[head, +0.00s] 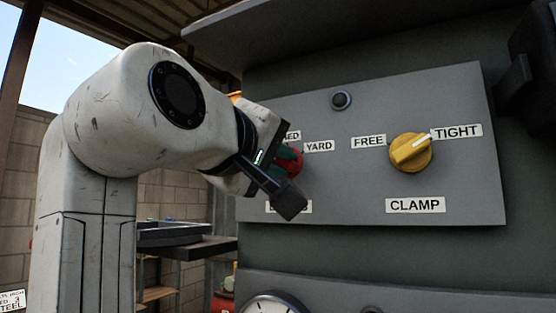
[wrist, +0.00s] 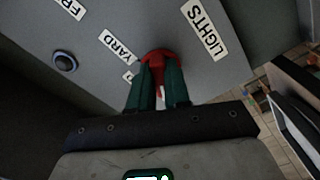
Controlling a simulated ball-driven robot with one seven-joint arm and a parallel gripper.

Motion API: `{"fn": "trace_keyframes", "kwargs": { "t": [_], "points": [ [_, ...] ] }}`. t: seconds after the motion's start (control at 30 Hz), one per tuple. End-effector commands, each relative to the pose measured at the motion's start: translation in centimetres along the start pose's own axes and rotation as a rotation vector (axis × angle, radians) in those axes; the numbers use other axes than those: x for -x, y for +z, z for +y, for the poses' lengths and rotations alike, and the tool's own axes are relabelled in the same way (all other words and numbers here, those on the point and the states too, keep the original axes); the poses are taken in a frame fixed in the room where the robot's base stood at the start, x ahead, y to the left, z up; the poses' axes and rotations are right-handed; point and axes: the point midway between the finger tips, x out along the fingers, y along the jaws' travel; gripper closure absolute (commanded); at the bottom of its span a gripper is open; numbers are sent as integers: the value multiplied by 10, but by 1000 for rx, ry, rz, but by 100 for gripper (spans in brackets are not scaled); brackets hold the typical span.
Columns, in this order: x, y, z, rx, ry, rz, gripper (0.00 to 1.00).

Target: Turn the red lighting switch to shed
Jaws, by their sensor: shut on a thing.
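The red lighting switch (head: 291,160) is on the grey panel, left of the yellow clamp knob, and my gripper partly covers it. It also shows in the wrist view (wrist: 157,58), with the LIGHTS label (wrist: 204,29) beside it. My gripper (wrist: 158,85) is shut on the switch, its two green fingers on either side of the red grip. In the head view my gripper (head: 284,163) reaches the panel from the left. The YARD label (head: 319,146) is clear to read; the other position label (head: 293,135) is partly hidden. I cannot tell which way the switch points.
A yellow clamp knob (head: 411,153) sits to the right between FREE and TIGHT, its pointer toward TIGHT. A dark round button (head: 341,100) is above. A gauge (head: 272,306) is below the panel. A dark shelf (head: 180,240) stands at the lower left.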

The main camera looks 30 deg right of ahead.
Motion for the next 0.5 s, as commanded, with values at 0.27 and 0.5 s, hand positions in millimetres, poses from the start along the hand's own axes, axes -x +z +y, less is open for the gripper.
{"fn": "trace_keyframes", "kwargs": {
  "t": [0.27,0.5],
  "points": [
    [0,0,-2,-53,-2,-2,100],
    [0,0,-3,-206,-2,-1,100]
  ]
}}
